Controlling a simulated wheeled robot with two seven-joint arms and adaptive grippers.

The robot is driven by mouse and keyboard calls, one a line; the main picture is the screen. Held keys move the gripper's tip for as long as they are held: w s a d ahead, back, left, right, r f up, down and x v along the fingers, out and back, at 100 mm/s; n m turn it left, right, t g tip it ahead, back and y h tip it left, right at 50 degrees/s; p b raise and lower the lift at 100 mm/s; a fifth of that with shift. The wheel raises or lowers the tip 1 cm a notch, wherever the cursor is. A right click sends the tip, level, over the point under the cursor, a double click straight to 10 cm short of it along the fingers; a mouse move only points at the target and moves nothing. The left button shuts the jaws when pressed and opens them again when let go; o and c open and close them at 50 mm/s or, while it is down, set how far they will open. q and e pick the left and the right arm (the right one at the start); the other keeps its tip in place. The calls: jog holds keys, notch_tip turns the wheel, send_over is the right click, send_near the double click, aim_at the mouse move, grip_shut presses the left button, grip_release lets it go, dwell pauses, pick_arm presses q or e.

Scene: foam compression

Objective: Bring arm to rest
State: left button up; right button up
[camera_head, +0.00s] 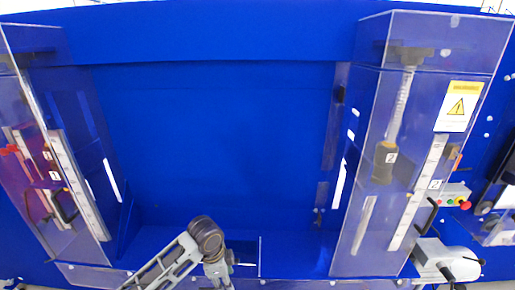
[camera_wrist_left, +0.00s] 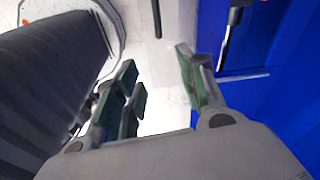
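My left arm (camera_head: 207,238) enters the head view at the bottom, left of centre, and bends downward in front of the blue machine. In the left wrist view my left gripper (camera_wrist_left: 158,78) is open. Its green-padded fingers stand well apart with nothing between them, above a pale floor. In the head view the fingers cannot be made out.
The blue machine (camera_head: 215,150) fills the back. A clear enclosure (camera_head: 22,100) stands at left, another (camera_head: 440,30) at right with a warning label (camera_head: 458,106). A control box with buttons (camera_head: 453,195) is at far right. The middle bay looks empty.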

pick_arm(q)
jog(key=s+f+n+t+h, duration=0.1)
jog(key=s+f+n+t, duration=0.1)
jog(key=s+n, duration=0.45)
jog(key=s+a+n+y, duration=0.2)
jog(key=s+a+n, duration=0.6)
jog(key=s+a, duration=0.3)
notch_tip(320, 180, down, 34)
jog(key=s, duration=0.2)
jog(key=s+a+f+g, duration=0.1)
jog(key=s+a+f, duration=0.1)
jog(key=s+f, duration=0.7)
jog(key=s+a+f, duration=0.3)
jog(key=s+f, duration=0.7)
jog(key=s, duration=0.2)
jog(key=shift+s+f+g, duration=0.25)
jog(key=shift+s+g, duration=0.15)
